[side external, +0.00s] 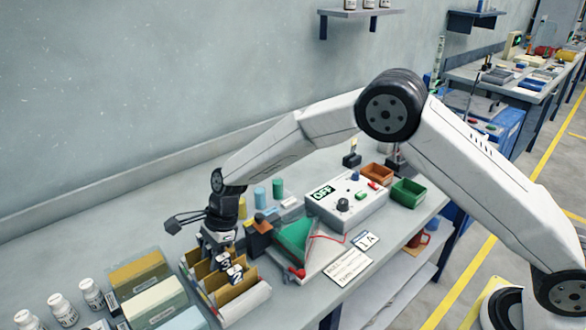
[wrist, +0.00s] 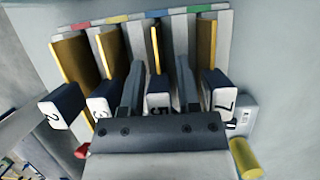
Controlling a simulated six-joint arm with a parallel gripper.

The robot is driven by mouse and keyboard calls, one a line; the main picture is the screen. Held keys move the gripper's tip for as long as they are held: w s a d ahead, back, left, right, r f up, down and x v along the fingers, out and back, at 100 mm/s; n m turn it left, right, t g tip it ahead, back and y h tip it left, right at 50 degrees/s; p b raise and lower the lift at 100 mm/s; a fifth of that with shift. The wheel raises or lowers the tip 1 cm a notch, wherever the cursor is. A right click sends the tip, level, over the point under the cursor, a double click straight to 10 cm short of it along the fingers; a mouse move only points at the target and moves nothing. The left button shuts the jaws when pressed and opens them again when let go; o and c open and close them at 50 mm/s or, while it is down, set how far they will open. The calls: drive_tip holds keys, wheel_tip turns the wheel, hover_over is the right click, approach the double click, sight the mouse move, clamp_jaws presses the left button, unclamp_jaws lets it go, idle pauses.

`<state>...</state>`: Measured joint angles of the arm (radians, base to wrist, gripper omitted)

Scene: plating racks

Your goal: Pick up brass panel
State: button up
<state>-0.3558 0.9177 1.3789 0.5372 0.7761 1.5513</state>
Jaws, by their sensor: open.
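A pale rack (side external: 257,296) at the table's front holds several upright brass panels with dark, numbered end tags. The wrist view shows panels tagged 2 (wrist: 72,62), 3 (wrist: 108,50), 5 (wrist: 156,50) and 7 (wrist: 206,50). My gripper (wrist: 159,65) is open. One finger is on each side of the panel tagged 5, with gaps to its tag. In the side external view my gripper (side external: 219,246) points down over the rack's far end. It partly hides the panels there, and tags 3 and 2 show nearer the front.
Beside the rack stand a holder with coloured boards (side external: 155,302) and several white bottles (side external: 60,308). On the other side are a green sloped tray (side external: 296,238) and a control box reading OFF (side external: 345,203). Small coloured cylinders (side external: 260,197) stand behind.

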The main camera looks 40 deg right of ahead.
idle(0.3)
clamp_jaws()
drive_tip(key=shift+r, duration=0.15)
drive_tip(key=shift+r, duration=4.9)
drive_tip(key=shift+r, duration=0.1)
